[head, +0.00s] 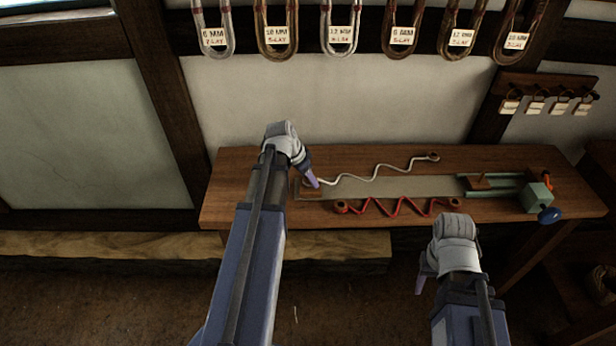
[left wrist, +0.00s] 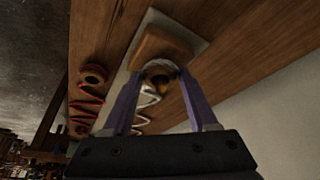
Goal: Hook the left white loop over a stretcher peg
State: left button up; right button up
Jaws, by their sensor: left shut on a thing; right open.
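The white rope (head: 375,175) lies in a zigzag along the stretcher's grey plate (head: 400,187). Its right loop (head: 433,156) lies on the bench behind the plate. My left gripper (head: 312,181) is shut on its left loop, at the plate's left end. In the left wrist view the loop (left wrist: 158,70) sits between the fingers, close against a wooden block (left wrist: 163,45). I cannot tell whether it is around a peg. The stretcher's right block (head: 479,182) stands by the green slide. My right gripper (head: 428,274) is open and empty in front of the bench.
A red rope (head: 400,207) with a loop at each end lies zigzag along the bench's front edge. A green vice body (head: 537,197) with a blue knob is at the right end. Labelled rope samples (head: 403,35) hang above. The bench's left end (head: 240,190) is clear.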

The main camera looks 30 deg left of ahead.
pick_arm(q)
jog(key=shift+f, duration=0.2)
jog(key=o, duration=1.4)
jog(key=shift+r, duration=0.1)
jog(key=p+v, duration=0.7)
jog(key=shift+s+r, duration=0.15)
jog(key=shift+r, duration=0.15)
